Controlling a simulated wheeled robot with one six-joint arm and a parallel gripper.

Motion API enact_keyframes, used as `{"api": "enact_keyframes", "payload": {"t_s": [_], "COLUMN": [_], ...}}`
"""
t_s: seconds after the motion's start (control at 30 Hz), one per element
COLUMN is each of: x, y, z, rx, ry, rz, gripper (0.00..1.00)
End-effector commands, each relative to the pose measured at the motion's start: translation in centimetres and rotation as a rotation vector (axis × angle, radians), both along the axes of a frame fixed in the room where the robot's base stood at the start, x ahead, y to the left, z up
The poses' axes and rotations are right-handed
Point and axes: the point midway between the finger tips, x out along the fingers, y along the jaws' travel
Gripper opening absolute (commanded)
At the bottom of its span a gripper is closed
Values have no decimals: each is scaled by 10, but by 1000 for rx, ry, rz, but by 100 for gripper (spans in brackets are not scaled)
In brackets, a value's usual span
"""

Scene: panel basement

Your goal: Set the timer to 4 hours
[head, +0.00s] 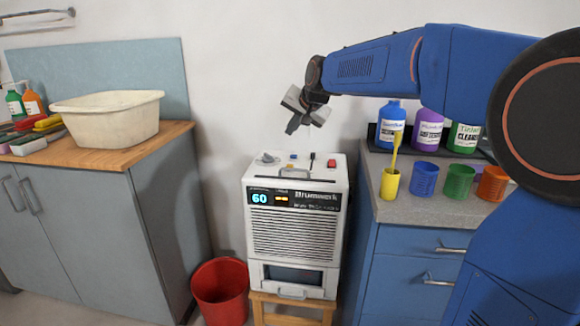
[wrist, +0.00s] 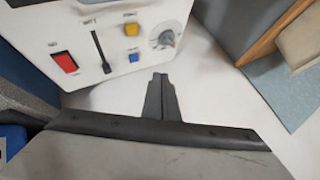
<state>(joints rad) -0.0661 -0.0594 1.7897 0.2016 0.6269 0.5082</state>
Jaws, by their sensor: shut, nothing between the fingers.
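A white appliance (head: 298,228) stands on a wooden stool, its front display (head: 259,198) reading 60 beside a small amber readout. Its top panel carries a grey round knob (wrist: 165,39), a yellow button (wrist: 132,29), a blue button (wrist: 134,57), a black slider in a slot (wrist: 101,50) and a red switch (wrist: 64,62). The panel labels are too small to read, so I cannot tell which control is the timer. My gripper (head: 292,127) is shut and empty above the appliance, apart from it. Its closed fingers also show in the wrist view (wrist: 160,82).
A blue cabinet (head: 415,262) on the right holds bottles and coloured cups (head: 424,180). A grey cabinet (head: 90,235) on the left bears a cream basin (head: 108,120). A red bucket (head: 220,292) stands left of the stool. The air above the appliance is clear apart from my arm.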

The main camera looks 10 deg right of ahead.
Motion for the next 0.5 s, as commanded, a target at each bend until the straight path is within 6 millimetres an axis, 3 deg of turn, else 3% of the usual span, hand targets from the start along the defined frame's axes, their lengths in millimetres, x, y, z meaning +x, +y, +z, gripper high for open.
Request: {"api": "enact_keyframes", "payload": {"t_s": [0.33, 0.5], "x": [-1, -1], "y": [0, 0], "z": [-2, -14], "rx": [-1, -1], "ry": [0, 3], "rz": [0, 1], "gripper": [0, 0]}}
